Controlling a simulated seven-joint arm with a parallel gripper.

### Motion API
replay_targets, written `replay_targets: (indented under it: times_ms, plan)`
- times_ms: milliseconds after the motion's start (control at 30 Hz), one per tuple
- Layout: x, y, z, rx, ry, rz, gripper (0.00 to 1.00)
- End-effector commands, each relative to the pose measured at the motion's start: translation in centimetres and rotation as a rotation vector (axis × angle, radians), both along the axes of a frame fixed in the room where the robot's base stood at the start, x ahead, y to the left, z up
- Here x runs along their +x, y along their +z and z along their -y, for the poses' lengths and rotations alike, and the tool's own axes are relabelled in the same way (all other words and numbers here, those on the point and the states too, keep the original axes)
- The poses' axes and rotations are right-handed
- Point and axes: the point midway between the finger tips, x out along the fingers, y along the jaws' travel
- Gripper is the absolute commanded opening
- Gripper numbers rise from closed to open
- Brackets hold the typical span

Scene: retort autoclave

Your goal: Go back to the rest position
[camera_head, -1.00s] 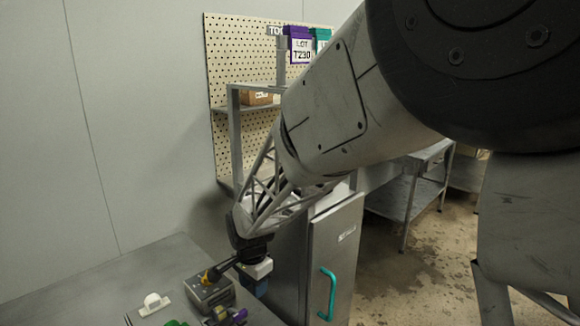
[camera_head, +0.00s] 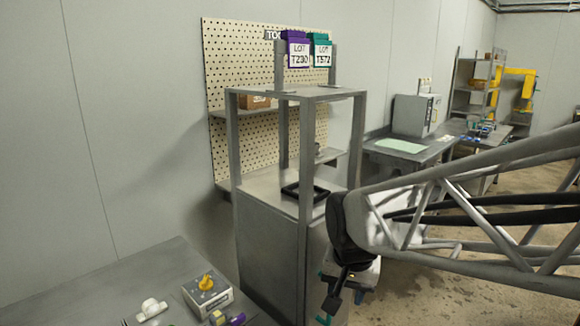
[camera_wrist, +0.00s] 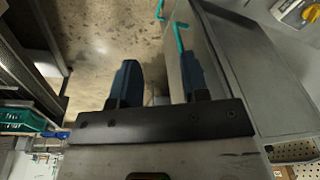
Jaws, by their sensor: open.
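My gripper (camera_wrist: 160,82) is open in the wrist view, with its two blue fingers apart and nothing between them. Floor shows beyond the gap. In the head view my gripper (camera_head: 363,277) hangs beside the right side of the metal cabinet (camera_head: 268,250), partly hidden by my dark wrist. The cabinet's teal handle also shows beyond the fingers in the wrist view (camera_wrist: 181,38). My arm reaches in from the right.
A control box (camera_head: 208,294) with a yellow knob and a white fitting (camera_head: 151,309) sit on the grey bench (camera_head: 90,290) at lower left. A black tray (camera_head: 306,193) lies on the cabinet's shelf. Purple (camera_head: 299,52) and teal (camera_head: 321,52) lot tags stand above. Open floor lies right.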

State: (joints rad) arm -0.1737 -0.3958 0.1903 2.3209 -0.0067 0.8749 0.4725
Motion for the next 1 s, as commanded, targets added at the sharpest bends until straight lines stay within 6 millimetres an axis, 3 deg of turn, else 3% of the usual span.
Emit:
replay_targets:
  times_ms: [300,533,733,1000]
  plan:
    - [-7.0,1.8,4.8,-0.037,0.135,0.049,0.41]
    - [-11.3,2.0,7.0,-0.067,0.221,0.073,0.41]
    - [-13.0,2.0,7.7,-0.081,0.26,0.083,0.41]
    - [-13.3,1.9,7.8,-0.083,0.268,0.083,0.41]
